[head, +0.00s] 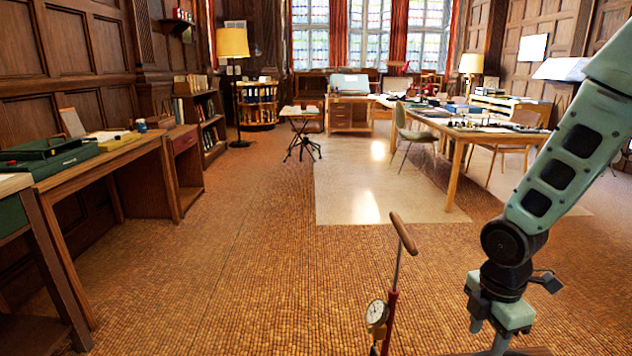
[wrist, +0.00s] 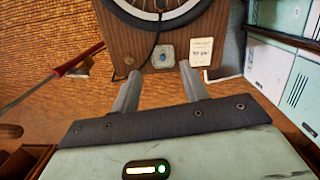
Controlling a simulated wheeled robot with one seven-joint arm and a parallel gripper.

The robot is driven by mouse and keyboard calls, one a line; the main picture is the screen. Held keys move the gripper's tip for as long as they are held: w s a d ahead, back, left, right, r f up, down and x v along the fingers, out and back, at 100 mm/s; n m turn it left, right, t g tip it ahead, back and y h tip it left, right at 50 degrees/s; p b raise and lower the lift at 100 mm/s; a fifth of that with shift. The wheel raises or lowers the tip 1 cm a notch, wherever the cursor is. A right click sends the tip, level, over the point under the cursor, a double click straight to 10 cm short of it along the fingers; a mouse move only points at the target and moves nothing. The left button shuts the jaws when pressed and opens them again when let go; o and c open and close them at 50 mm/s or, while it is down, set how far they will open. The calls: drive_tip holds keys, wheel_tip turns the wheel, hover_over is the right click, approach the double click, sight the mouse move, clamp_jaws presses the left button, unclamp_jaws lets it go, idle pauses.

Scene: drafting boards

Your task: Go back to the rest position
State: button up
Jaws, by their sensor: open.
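My gripper (wrist: 160,88) is open in the wrist view, its two grey fingers apart with nothing held between them. Beyond the fingertips is a brown wooden panel (wrist: 140,50) with a small blue-centred knob (wrist: 164,56) and a pale label card (wrist: 201,52). I cannot tell whether the fingers touch the panel. In the head view my green arm reaches down at the right, and my gripper (head: 490,338) points down at the bottom edge, partly cut off. The rest position is not marked in either view.
A floor pump with a wooden handle (head: 403,232) and a gauge (head: 377,312) stands left of my gripper. Part of a wheel (wrist: 160,12) and pale green cases (wrist: 285,80) show in the wrist view. A long desk (head: 110,160) lines the left. Open floor (head: 250,260) lies between.

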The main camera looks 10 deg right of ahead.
drive_tip(key=s+a+r+m, duration=0.1)
drive_tip(key=a+r+m, duration=0.2)
drive_tip(key=a, duration=0.5)
drive_tip(key=s+a+r+m, duration=0.2)
drive_tip(key=a+r, duration=0.2)
drive_tip(key=a, duration=0.3)
drive_tip(key=s+a+r+m+y, duration=0.1)
drive_tip(key=s+a+r+m, duration=0.3)
drive_tip(key=s+a, duration=0.55)
wheel_tip(320, 180, up, 14)
drive_tip(key=p, duration=1.3)
drive_tip(key=shift+w+a+f+m+p, duration=0.25)
drive_tip(key=shift+a+m+p, duration=0.05)
